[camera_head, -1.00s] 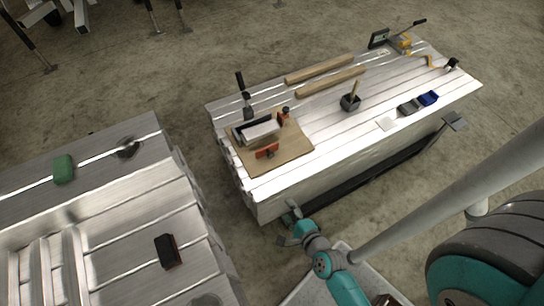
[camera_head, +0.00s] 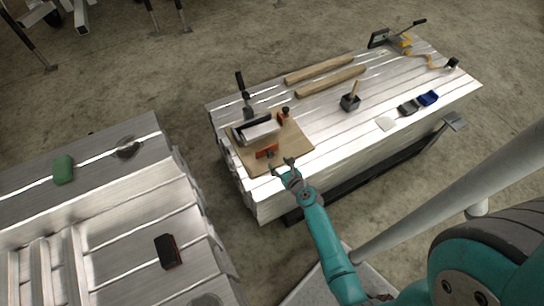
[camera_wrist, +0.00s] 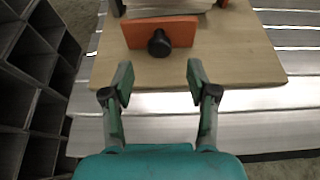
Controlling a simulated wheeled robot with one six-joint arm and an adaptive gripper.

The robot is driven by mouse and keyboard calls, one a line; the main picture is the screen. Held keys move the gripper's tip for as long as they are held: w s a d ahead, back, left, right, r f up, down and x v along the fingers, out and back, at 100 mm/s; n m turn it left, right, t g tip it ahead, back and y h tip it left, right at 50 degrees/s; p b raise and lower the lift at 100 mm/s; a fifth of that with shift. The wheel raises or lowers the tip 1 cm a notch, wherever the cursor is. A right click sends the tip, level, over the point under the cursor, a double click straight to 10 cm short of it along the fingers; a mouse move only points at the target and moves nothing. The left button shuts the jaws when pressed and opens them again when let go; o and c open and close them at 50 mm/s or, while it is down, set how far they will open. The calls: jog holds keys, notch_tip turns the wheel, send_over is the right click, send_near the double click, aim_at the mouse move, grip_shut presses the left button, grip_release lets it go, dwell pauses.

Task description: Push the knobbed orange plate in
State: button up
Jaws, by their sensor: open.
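The orange plate (camera_wrist: 176,33) stands upright at the near side of a fixture on a wooden board (camera_wrist: 235,62). Its black round knob (camera_wrist: 159,43) faces my gripper in the wrist view. In the head view the orange plate (camera_head: 267,152) sits in front of a silver block (camera_head: 257,130). My gripper (camera_wrist: 160,82) is open and empty, its two fingers spread over the board's near part. The knob lies beyond the fingertips, roughly midway between them, and nothing touches it. In the head view my gripper (camera_head: 283,165) is at the board's near edge.
The board lies on an aluminium bench (camera_head: 350,125). Two wooden rods (camera_head: 320,70) and a dark pot (camera_head: 350,102) lie farther right. Another bench (camera_head: 110,220) is at left.

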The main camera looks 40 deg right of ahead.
aim_at(272, 156)
jog(key=x, duration=0.6)
jog(key=shift+w+f, duration=0.1)
jog(key=shift+w, duration=0.2)
grip_shut()
